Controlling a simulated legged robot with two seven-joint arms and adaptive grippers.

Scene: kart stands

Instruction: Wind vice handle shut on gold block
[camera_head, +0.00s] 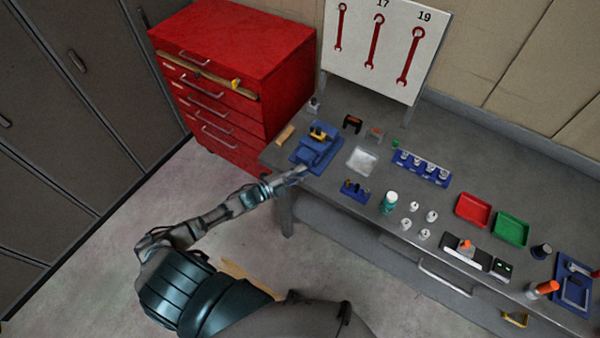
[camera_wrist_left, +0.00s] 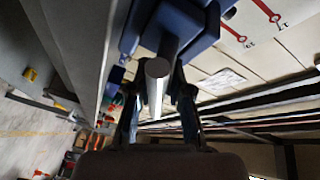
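The blue vice (camera_head: 315,153) stands at the left end of the grey bench. A small gold block (camera_head: 318,132) shows at its jaws; I cannot tell whether the jaws touch it. My left gripper (camera_head: 299,171) is at the near side of the vice, where its handle is. In the left wrist view the vice (camera_wrist_left: 190,25) is blue and close, and its silver handle bar (camera_wrist_left: 157,78) points towards the camera. The bar lies between the two dark fingers of my left gripper (camera_wrist_left: 160,98); whether both fingers touch it is unclear. My right gripper is not in view.
The workbench (camera_head: 330,185) holds a clear tray (camera_head: 362,160), a blue socket rack (camera_head: 421,168), a red tray (camera_head: 473,210) and a green tray (camera_head: 510,229). A red drawer cabinet (camera_head: 240,65) stands left behind the vice. A wrench board (camera_head: 385,50) rises at the back.

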